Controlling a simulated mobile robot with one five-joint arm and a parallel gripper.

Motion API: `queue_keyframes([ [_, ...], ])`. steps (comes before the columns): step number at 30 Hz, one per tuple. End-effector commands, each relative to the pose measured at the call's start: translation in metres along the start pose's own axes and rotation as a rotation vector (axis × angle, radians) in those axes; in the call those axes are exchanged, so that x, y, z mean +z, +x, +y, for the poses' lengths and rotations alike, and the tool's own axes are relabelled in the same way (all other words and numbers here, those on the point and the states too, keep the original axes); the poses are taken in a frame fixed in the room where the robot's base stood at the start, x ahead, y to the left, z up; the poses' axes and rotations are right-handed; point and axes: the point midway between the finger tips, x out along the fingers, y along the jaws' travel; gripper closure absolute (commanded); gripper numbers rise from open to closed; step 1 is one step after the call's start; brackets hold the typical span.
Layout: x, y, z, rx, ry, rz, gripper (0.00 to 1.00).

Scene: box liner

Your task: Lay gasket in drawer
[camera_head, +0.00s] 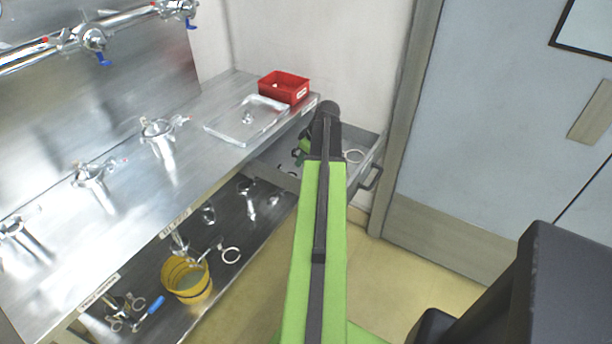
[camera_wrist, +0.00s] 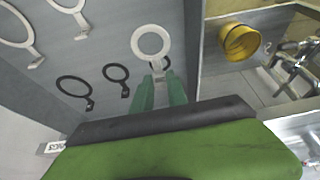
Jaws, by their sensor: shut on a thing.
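The open grey drawer (camera_head: 372,149) shows in the head view at the right end of the bench, with a pale ring (camera_head: 354,156) inside. My gripper (camera_head: 301,150) is over the drawer, its tips partly hidden by my arm. In the wrist view my green fingers (camera_wrist: 160,88) are shut on a white ring gasket (camera_wrist: 136,42), which stands out beyond the fingertips. The drawer floor (camera_wrist: 110,40) lies beyond it. I cannot tell whether the gasket touches the floor.
Black tabbed rings (camera_wrist: 73,88) (camera_wrist: 116,72) and pale tabbed rings (camera_wrist: 15,28) lie in the drawer. A black ring is partly hidden behind the held gasket. A yellow bucket (camera_head: 188,281) stands on the lower shelf. A red bin (camera_head: 284,87) and clear lid (camera_head: 246,120) sit on the bench.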

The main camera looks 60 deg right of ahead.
Motion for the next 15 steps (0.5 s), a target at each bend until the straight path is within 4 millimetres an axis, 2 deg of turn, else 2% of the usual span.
queue_keyframes([
  [1, 0.009, 0.022, 0.0, 0.0, 0.0, 0.0, 1.0],
  [3, 0.015, 0.035, 0.0, 0.0, 0.001, 0.0, 1.0],
  [5, 0.017, 0.041, 0.0, 0.0, 0.001, 0.0, 1.0],
  [10, 0.017, 0.04, 0.0, 0.001, 0.001, 0.0, 1.0],
  [15, 0.028, 0.067, 0.001, 0.001, 0.002, 0.0, 1.0],
])
